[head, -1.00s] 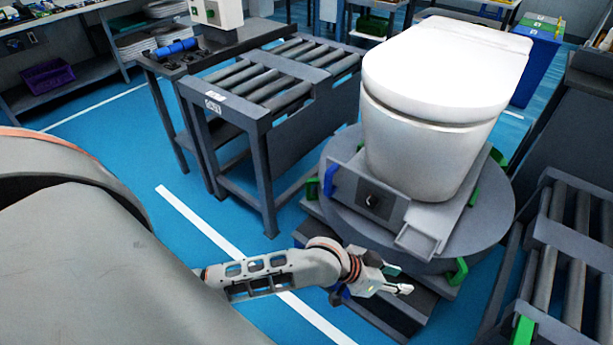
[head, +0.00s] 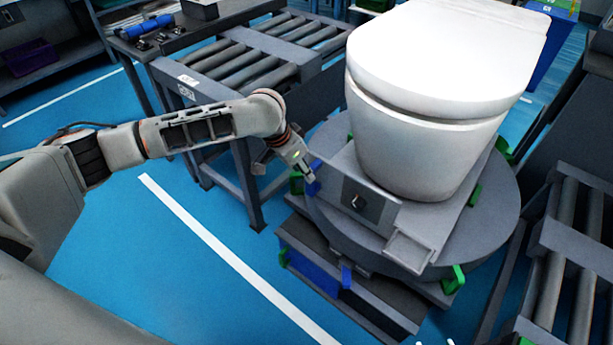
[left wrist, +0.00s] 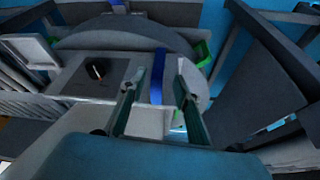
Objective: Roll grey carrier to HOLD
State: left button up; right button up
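The grey carrier (head: 408,221) lies on the round turntable (head: 492,222) under a white toilet (head: 430,110). Its front panel has a black knob (head: 358,202), also seen in the left wrist view (left wrist: 97,69). A blue upright tab (head: 313,179) stands at the panel's left end. My left gripper (head: 309,174) is at this tab. In the left wrist view its fingers (left wrist: 156,88) are apart, with the blue tab (left wrist: 158,72) showing between and beyond them; contact is unclear. Small pale tips at the head view's bottom edge may be my right gripper. No HOLD label is readable.
A roller conveyor (head: 262,62) with a small unreadable label stands left of the turntable. Another roller conveyor (head: 562,240) stands at the right. Green tabs (head: 453,279) ring the turntable. A grey step-like base (head: 330,285) lies below.

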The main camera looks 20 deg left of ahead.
pick_arm(q)
jog(key=b+x, duration=0.1)
jog(key=x, duration=0.1)
jog(key=b+x, duration=0.1)
jog(key=x, duration=0.2)
jog(key=b+x, duration=0.1)
jog(key=x, duration=0.1)
jog(key=shift+s+f, duration=0.2)
jog(key=shift+f, duration=0.15)
jog(key=shift+w+d, duration=0.1)
jog(key=shift+r, duration=0.15)
pick_arm(e)
jog(key=shift+w+a+f, duration=0.15)
jog(key=shift+w+a, duration=0.15)
pick_arm(q)
grip_shut()
pick_arm(e)
jog(key=shift+s+f, duration=0.2)
jog(key=shift+f, duration=0.05)
